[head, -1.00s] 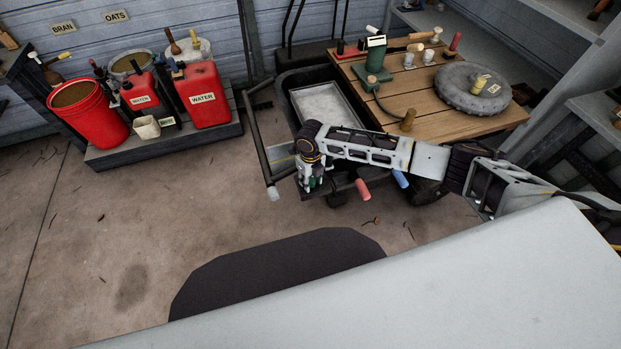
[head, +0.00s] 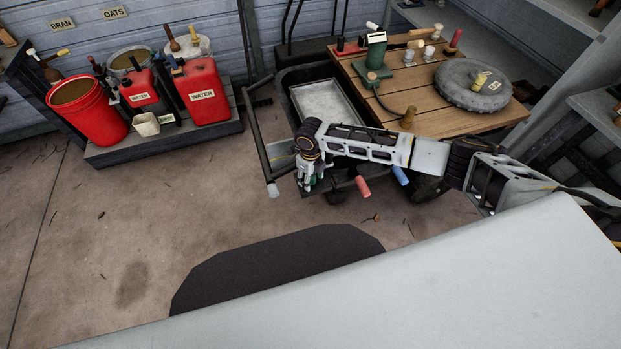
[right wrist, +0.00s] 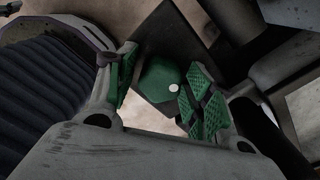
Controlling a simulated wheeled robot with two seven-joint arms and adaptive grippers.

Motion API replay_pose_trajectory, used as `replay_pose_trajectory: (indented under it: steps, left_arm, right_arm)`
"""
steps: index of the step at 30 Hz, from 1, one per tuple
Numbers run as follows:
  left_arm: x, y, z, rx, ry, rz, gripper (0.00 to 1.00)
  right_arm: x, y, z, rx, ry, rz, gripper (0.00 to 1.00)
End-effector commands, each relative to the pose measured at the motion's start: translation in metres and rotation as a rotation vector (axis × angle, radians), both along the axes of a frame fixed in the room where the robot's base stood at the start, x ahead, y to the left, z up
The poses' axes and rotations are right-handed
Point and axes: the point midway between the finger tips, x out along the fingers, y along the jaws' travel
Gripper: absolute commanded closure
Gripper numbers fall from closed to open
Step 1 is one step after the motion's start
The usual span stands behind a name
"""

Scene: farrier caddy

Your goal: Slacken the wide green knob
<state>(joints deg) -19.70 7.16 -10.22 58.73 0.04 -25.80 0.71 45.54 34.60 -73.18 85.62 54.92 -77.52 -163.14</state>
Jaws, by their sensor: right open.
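The wide green knob (right wrist: 160,80) shows in the right wrist view as a dark green, faceted shape with a small white dot near its lower right. It sits against a dark plate. My right gripper (right wrist: 165,88) is open, with one green-padded finger on each side of the knob. A gap shows on the left; whether the right pad touches the knob I cannot tell. In the head view my right gripper (head: 308,184) points down at the cart's near left corner and largely hides the knob. My left gripper is not in view.
The cart carries a metal tray (head: 331,104) and a wooden top (head: 455,122). A red handle (head: 362,187) and a blue handle (head: 400,176) stick out near my right arm. Red water cans (head: 200,95) stand on a low platform at left. The floor at left is clear.

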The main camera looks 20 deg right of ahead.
Motion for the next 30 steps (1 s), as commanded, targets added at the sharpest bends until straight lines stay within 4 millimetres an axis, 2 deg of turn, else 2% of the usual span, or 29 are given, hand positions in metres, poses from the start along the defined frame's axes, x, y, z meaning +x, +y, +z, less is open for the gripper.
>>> replay_pose_trajectory:
  steps: [7, 30]
  left_arm:
    - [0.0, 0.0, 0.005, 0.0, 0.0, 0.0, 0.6]
    - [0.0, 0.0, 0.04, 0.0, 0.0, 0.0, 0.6]
  right_arm:
    - [0.001, 0.0, 0.005, 0.001, -0.001, -0.001, 0.48]
    - [0.001, 0.0, 0.043, 0.001, -0.002, -0.001, 0.48]
